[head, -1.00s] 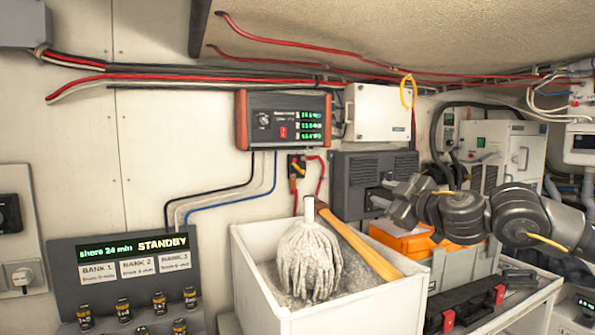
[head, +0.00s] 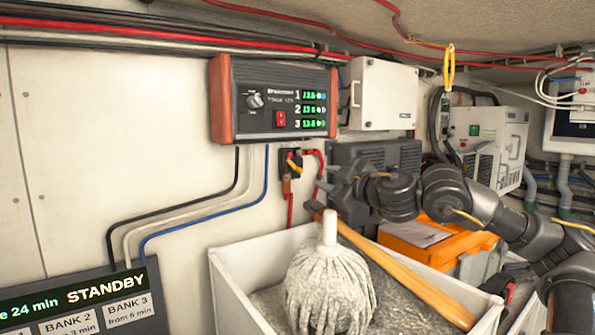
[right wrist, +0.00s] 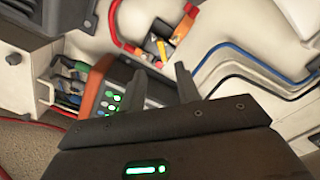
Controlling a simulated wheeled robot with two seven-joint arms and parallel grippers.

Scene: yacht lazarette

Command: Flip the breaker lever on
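A small black breaker (head: 290,163) is on the white wall below the charger panel, with red cables at it. Its yellow lever (head: 294,163) sits at a slant; whether that is on or off I cannot tell. My right gripper (head: 330,180) is just right of the breaker, pointing left toward it, apart from it. In the right wrist view the breaker (right wrist: 152,44) and its yellow lever (right wrist: 160,47) lie beyond the tips of my right gripper (right wrist: 161,73). Its two fingers are apart with nothing between them. My left gripper is not in view.
The charger panel (head: 272,98), with a red switch, is above the breaker. Below stands a white bin (head: 235,283) with a mop (head: 328,285) and a wooden handle (head: 405,270) leaning out under my right arm. A dark grey box (head: 395,155) is behind the gripper.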

